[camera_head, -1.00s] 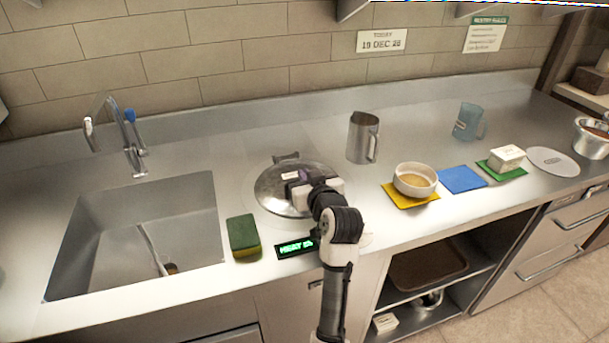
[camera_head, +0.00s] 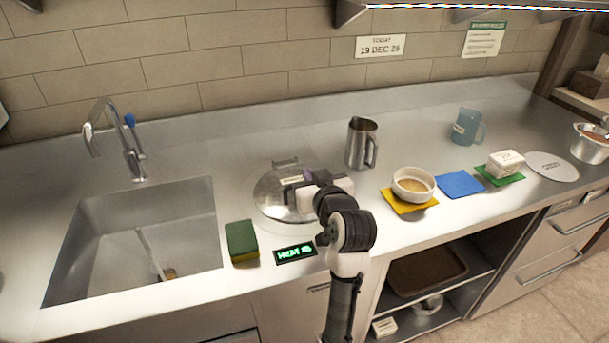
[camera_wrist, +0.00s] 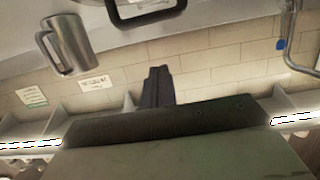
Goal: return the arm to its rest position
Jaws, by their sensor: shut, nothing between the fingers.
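My gripper (camera_head: 290,192) is in front of the round metal lid (camera_head: 262,205) in the head view and hides part of it. In the wrist view, my gripper (camera_wrist: 158,78) shows as two dark fingers close together, with nothing between them. My arm is bent and reaches up from the counter's front edge. The lid's handle (camera_head: 285,162) shows behind the gripper. I cannot tell the exact height of the gripper above the lid.
A metal jug (camera_head: 361,143) stands behind and right of the lid. A bowl on a yellow mat (camera_head: 411,206) is to the right. A sponge (camera_head: 242,241) and a lit display (camera_head: 295,253) are at the front, beside the sink (camera_head: 95,240). A shelf (camera_head: 480,6) hangs above.

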